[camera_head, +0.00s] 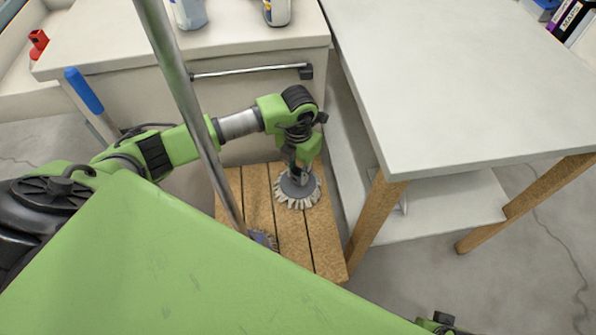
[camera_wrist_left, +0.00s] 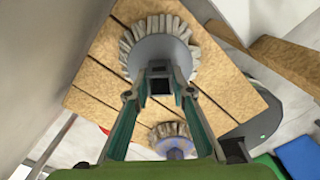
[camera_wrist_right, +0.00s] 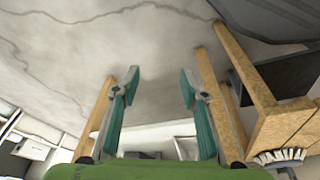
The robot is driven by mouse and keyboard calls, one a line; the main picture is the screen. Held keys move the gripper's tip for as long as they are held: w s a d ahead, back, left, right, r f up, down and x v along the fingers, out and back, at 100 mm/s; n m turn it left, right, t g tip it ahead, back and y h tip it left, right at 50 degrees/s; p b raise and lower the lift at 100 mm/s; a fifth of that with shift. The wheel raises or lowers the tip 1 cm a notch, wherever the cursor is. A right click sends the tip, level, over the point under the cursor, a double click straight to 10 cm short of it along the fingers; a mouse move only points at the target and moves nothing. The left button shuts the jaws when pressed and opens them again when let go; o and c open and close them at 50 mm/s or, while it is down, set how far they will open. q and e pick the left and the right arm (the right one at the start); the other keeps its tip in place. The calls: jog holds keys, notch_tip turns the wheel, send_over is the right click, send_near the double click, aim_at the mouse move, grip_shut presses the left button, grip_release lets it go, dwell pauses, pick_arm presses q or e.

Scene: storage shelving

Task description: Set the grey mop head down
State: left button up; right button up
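The grey mop head (camera_head: 297,192) has a round grey disc with pale bristles around it. It is at the wooden slatted stand (camera_head: 325,245), bristles down; whether the bristles touch the slats is hard to tell. My left gripper (camera_head: 298,167) is above it, pointing down. In the left wrist view its fingers (camera_wrist_left: 161,82) close on the dark square socket of the grey mop head (camera_wrist_left: 133,52). My right gripper (camera_wrist_right: 160,82) is open and empty, away from the stand, facing floor and table legs.
A second, blue mop head (camera_wrist_left: 172,146) sits on the same slats, partly hidden by my body in the head view. A white table (camera_head: 460,90) stands right of the stand. A drawer cabinet (camera_head: 240,120) with bottles on top is behind.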

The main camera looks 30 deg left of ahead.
pick_arm(q)
jog(key=o, duration=0.4)
jog(key=shift+r, duration=0.15)
notch_tip(320, 180, up, 12)
jog(key=p, duration=0.2)
pick_arm(e)
notch_tip(320, 180, down, 7)
jog(key=s, duration=0.1)
jog(key=shift+s+f, duration=0.15)
jog(key=shift+s, duration=0.05)
